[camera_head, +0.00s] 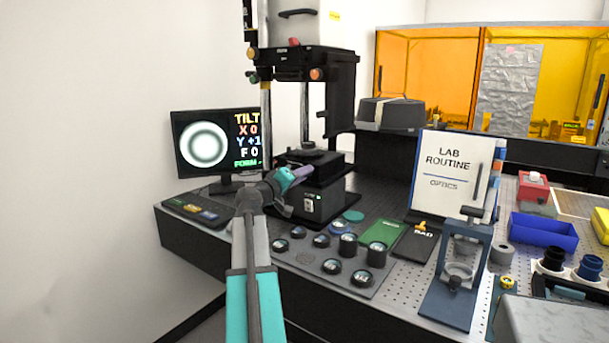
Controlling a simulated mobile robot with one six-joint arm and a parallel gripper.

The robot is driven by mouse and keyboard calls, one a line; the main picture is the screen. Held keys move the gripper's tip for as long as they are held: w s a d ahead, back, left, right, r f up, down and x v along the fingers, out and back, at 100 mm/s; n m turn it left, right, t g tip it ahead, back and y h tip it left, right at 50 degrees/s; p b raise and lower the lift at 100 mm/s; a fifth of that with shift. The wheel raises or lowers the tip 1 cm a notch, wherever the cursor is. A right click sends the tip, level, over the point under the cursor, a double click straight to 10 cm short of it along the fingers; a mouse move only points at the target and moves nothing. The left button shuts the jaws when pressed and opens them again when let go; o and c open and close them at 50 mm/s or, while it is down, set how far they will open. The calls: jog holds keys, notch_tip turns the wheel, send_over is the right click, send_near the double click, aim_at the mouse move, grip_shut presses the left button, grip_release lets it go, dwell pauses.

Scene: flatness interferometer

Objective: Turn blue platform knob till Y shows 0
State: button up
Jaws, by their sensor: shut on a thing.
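The monitor (216,146) at the left shows a ring pattern and the readings TILT, X 0, Y +1, F 0 and FORM. The black interferometer (335,110) stands behind my arm, with its dark platform (318,158) low on the column. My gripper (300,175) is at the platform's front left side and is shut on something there. The blue platform knob is not clearly visible; my gripper and wrist cover that area.
Several round optics (332,266) lie on a grey mat in front. A dark control panel (197,210) lies below the monitor.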

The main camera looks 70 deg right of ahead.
jog(key=shift+a+f, duration=0.15)
jog(key=shift+f, duration=0.15)
jog(key=o, duration=1)
jog(key=shift+a+r, duration=0.1)
jog(key=shift+r, duration=0.05)
jog(key=shift+o, duration=0.2)
jog(key=shift+r, duration=0.15)
jog(key=shift+w, duration=0.1)
jog(key=b+v, duration=0.1)
jog(key=v, duration=1.2)
jog(key=shift+a, duration=0.3)
dwell(0.4)
